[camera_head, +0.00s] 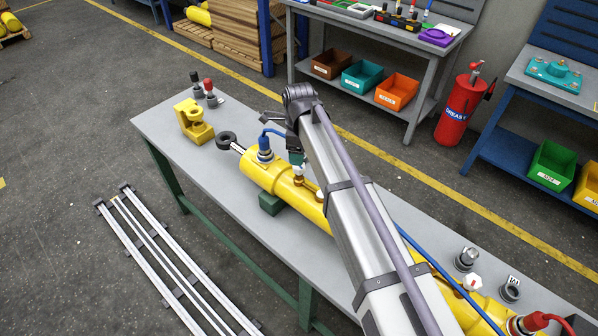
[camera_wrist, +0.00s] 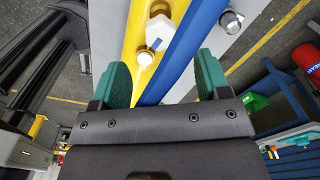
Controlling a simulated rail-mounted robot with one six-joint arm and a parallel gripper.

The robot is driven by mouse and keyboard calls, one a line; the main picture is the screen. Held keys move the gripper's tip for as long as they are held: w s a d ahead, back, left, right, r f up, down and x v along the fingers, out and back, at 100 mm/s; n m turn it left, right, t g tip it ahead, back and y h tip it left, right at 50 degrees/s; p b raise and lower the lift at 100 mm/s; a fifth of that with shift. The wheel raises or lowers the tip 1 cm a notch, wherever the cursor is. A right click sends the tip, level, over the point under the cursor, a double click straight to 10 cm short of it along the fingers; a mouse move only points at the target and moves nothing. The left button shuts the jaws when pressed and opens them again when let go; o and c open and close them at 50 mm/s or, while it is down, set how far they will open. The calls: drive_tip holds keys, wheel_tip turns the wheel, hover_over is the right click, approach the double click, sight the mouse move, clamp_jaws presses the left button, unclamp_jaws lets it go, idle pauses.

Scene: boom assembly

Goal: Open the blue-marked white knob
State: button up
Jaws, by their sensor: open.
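A white-topped fitting (camera_head: 320,196) shows beside my arm.
A blue hose (camera_wrist: 188,45) runs along the cylinder, close to the right finger. The cylinder rests on a grey table (camera_head: 165,125) with a yellow bracket (camera_head: 193,121) at its left end. Metal caps (camera_head: 467,258) stand at the right.

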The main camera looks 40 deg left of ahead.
sight(299, 170)
wheel_tip(299, 170, down, 7)
drive_tip(key=b, duration=0.4)
drive_tip(key=shift+r+b, duration=0.15)
drive_tip(key=shift+b, duration=0.25)
drive_tip(key=shift+r, duration=0.1)
drive_tip(key=shift+r, duration=0.1)
